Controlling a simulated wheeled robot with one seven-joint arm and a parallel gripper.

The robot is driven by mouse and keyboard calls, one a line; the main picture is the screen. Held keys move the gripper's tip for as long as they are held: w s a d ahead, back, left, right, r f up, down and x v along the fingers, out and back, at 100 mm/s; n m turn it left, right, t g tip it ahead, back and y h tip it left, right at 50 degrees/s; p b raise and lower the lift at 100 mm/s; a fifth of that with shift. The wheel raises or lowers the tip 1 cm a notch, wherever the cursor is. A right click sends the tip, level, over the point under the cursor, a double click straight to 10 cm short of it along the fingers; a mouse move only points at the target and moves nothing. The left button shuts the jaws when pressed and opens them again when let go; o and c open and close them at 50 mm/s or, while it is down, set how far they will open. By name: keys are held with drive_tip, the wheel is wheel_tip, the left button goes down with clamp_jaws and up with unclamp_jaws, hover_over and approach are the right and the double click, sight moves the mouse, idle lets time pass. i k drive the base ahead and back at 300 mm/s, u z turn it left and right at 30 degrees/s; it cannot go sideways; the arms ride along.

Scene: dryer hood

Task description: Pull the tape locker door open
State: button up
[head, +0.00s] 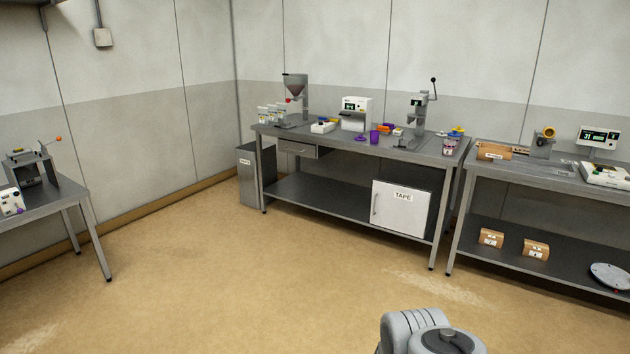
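The tape locker (401,209) is a white box under the right part of the middle workbench, with a dark-lettered "TAPE" label on its front. Its door looks closed. A slim upright handle (375,204) sits near the left edge of the door. Part of my own arm (432,335) shows at the bottom, right of centre, well apart from the locker on the near side. My gripper is not in view.
The middle workbench (330,206) has legs beside the locker. Another bench (500,236) stands to the right and a table (60,196) to the left. A grey bin (249,180) stands at the bench's left end. Open floor (250,270) lies in front.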

sight(395, 207)
drive_tip(key=z, duration=0.15)
drive_tip(key=i, duration=2.95)
drive_tip(key=u, duration=0.3)
drive_tip(key=i, duration=1.9)
drive_tip(key=u, duration=0.25)
